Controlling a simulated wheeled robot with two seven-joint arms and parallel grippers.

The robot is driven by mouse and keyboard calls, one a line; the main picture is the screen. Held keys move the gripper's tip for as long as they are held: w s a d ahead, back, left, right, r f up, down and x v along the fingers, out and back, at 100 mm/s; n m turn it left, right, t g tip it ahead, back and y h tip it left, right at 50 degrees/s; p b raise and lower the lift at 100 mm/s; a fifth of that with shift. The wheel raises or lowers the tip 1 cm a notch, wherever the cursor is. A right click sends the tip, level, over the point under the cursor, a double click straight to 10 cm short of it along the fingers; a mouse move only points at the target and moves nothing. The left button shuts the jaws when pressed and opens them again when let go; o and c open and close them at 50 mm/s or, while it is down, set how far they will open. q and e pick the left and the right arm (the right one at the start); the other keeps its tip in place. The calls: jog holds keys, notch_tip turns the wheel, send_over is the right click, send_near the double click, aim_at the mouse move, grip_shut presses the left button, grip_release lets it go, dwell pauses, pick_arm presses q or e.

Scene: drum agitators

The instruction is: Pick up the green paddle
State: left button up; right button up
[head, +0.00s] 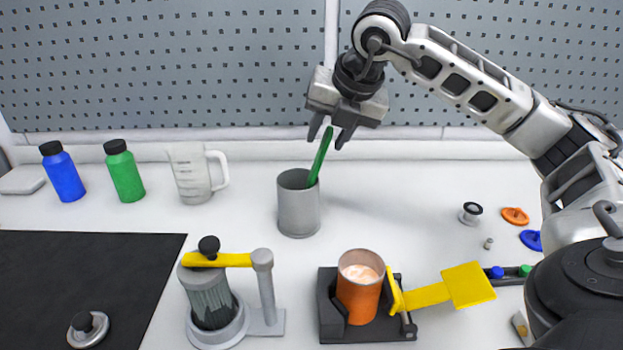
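The green paddle (320,156) stands in a grey cup (298,208) near the middle of the bench, leaning to the right with its upper part above the rim. Its lower end is hidden inside the cup. My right gripper (329,138) points down over the paddle. Its fingers are apart, one on each side of the paddle's top end, with gaps showing. My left gripper is not in the head view.
An orange cup (359,292) sits in a black holder with a yellow lever (440,290) in front. A grey drum device (212,295) stands front left. A clear jug (193,175), a green bottle (125,172) and a blue bottle (63,173) stand behind left.

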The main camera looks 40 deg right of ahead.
aim_at(323, 148)
jog(key=x, duration=0.4)
jog(key=shift+d+f, duration=0.15)
jog(key=shift+d, duration=0.1)
grip_shut()
